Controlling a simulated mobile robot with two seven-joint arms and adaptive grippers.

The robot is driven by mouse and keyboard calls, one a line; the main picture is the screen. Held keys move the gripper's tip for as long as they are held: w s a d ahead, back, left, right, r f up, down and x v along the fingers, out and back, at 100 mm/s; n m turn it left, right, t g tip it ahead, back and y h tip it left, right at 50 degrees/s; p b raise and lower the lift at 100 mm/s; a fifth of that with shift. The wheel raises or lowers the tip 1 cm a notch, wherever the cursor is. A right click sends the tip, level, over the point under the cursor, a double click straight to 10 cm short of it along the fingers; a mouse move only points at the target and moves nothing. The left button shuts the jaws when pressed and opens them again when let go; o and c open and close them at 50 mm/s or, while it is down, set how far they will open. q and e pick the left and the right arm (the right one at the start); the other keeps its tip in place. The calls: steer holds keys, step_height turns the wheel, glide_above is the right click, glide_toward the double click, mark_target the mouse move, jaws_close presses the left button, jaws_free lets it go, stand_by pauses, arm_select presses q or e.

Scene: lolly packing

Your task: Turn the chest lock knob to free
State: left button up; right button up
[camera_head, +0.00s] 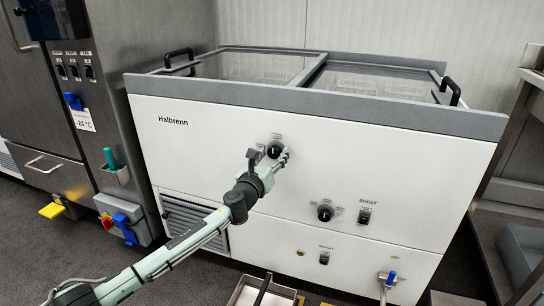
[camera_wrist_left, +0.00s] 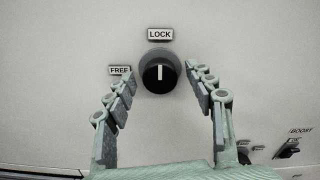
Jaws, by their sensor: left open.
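The white chest freezer (camera_head: 200,160) marked Halbrenn has a black lock knob (camera_head: 274,149) on its front panel. In the left wrist view the knob (camera_wrist_left: 159,73) has its white pointer line upright, toward the LOCK label (camera_wrist_left: 160,34) above it. My left gripper (camera_head: 283,157) is open in front of the panel. In the left wrist view its fingers (camera_wrist_left: 163,92) stand on either side of the knob, with gaps between them and it. My right gripper is not in view.
A second dial (camera_head: 325,212) and a BOOST switch (camera_head: 364,216) sit lower right on the panel. A steel cabinet (camera_head: 115,110) stands to the left. A blue-handled tap (camera_head: 390,278) and an open tray (camera_head: 240,293) are low in front.

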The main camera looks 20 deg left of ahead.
arm_select(q)
steer(key=shift+c, duration=0.4)
steer(key=c, duration=1.1)
